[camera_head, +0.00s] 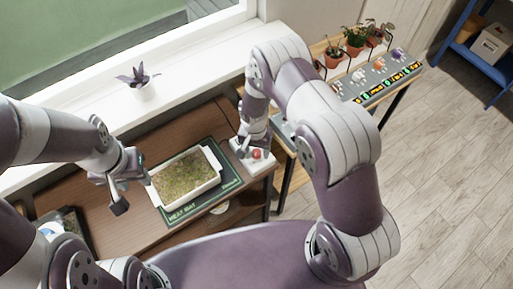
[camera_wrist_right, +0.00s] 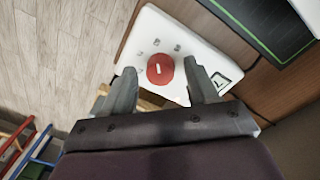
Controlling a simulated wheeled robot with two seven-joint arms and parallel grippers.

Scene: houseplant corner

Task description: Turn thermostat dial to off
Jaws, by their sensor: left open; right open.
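The thermostat is a white box (camera_head: 243,163) at the right end of the brown table, beside the heat mat. Its round red dial (camera_head: 257,154) carries a white mark; the dial (camera_wrist_right: 160,69) also shows in the right wrist view, with small grey marks around it that are too blurred to read. My right gripper (camera_wrist_right: 163,82) is open, its two fingers on either side of the dial in that view; I cannot tell whether they touch it. In the head view my right gripper (camera_head: 252,146) is over the box. My left gripper (camera_head: 131,190) is open and empty left of the tray.
A white tray (camera_head: 217,178) of soil or seedlings sits on the dark green heat mat (camera_head: 178,213). A small purple plant (camera_head: 138,78) stands on the windowsill. Potted plants and a labelled panel (camera_head: 377,82) are on a shelf at the upper right.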

